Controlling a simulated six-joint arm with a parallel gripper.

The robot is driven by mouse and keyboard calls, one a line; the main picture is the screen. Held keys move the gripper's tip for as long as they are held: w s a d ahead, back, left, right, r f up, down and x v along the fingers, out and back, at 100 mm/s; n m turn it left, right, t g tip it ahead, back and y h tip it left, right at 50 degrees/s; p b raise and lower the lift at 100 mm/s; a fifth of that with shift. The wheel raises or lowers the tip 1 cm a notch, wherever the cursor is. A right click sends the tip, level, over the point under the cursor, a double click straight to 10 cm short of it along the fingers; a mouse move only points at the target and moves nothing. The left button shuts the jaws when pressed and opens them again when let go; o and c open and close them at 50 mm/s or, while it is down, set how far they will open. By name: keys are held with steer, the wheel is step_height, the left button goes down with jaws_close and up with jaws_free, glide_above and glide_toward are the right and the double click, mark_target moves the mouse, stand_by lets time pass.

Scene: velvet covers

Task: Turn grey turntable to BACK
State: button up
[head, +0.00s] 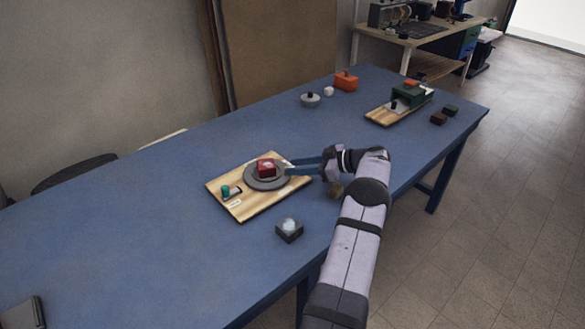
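The grey turntable (269,179) is a round disc on a light wooden board (247,209) in the middle of the blue table. A red block (265,168) with a pale mark on its front sits on the disc. A small teal knob and dark part (231,192) are at the board's left, near a small white label (234,204) too small to read. My gripper (290,166) reaches in from the right, with its tips at the disc's right side, close to the red block. I cannot tell whether the tips touch the disc or block, or how far apart they are.
A dark box with a pale top (289,230) and a small brown block (335,190) lie near the front edge. An orange block (346,81), a grey round piece (310,99) and another board with a green device (411,95) stand farther back. The table's left side is mostly clear.

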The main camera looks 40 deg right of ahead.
steer(key=v, duration=0.5)
steer(key=shift+b, duration=0.35)
steer(key=shift+c, duration=0.7)
